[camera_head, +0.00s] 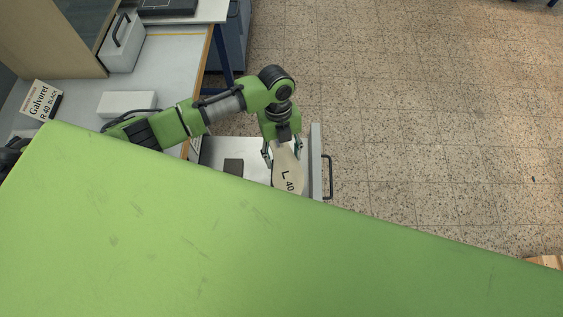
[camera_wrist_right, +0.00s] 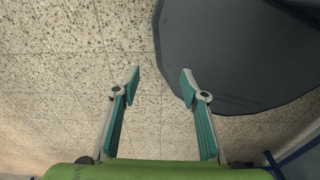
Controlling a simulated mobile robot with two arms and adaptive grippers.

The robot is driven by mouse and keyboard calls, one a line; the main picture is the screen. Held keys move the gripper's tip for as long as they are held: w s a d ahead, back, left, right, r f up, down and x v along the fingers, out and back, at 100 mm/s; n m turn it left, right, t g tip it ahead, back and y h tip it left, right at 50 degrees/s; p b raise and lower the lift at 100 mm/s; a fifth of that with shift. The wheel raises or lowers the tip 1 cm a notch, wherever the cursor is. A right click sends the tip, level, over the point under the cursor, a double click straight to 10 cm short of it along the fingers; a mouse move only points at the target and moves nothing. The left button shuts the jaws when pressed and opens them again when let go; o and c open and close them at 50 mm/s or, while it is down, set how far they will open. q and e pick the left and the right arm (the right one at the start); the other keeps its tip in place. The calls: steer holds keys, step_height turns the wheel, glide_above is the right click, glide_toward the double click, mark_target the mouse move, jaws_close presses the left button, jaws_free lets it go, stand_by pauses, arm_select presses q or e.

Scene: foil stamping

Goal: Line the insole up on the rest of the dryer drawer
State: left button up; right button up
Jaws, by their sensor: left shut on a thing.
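The insole (camera_head: 287,178) is pale beige and marked "L 40". In the head view my left gripper (camera_head: 283,150) is shut on its upper end and holds it over the right part of the open dryer drawer (camera_head: 213,154). A dark rectangular piece (camera_head: 233,167), perhaps the rest, lies in the drawer to the left of the insole. I cannot tell whether the insole touches the drawer floor. Its lower end and the drawer's near part are hidden behind a large green surface. My right gripper (camera_wrist_right: 160,88) is open and empty in the right wrist view.
The drawer's front panel with a black handle (camera_head: 328,177) stands right of the insole. A grey worktop (camera_head: 170,65) at the left bears a white box (camera_head: 127,103) and a "Galvoret R 40 black" sign (camera_head: 40,99). The tiled floor at the right is mostly free.

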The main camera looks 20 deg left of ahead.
mark_target(282, 162)
arm_select(q)
steer(key=s+f+m, duration=0.2)
steer(key=m, duration=0.1)
steer(key=shift+d+f+g+p, duration=0.2)
steer(key=shift+g+p, duration=0.1)
steer(key=shift+p, duration=0.05)
steer(key=shift+s+f+m+y, duration=0.1)
steer(key=shift+f+m+y, duration=0.2)
steer(key=shift+f+m, duration=0.1)
step_height(282, 162, down, 7)
steer(key=b, duration=0.6)
steer(key=shift+r+b, duration=0.1)
steer(key=shift+b, duration=0.2)
arm_select(e)
steer(key=f, duration=0.5)
steer(key=shift+d+f, duration=0.3)
steer(key=shift+d, duration=0.05)
steer(key=shift+a, duration=0.1)
arm_select(q)
steer(key=shift+f, duration=0.35)
arm_select(e)
steer(key=shift+f, duration=0.1)
arm_select(q)
steer(key=shift+f, duration=0.2)
arm_select(e)
steer(key=shift+d, duration=0.2)
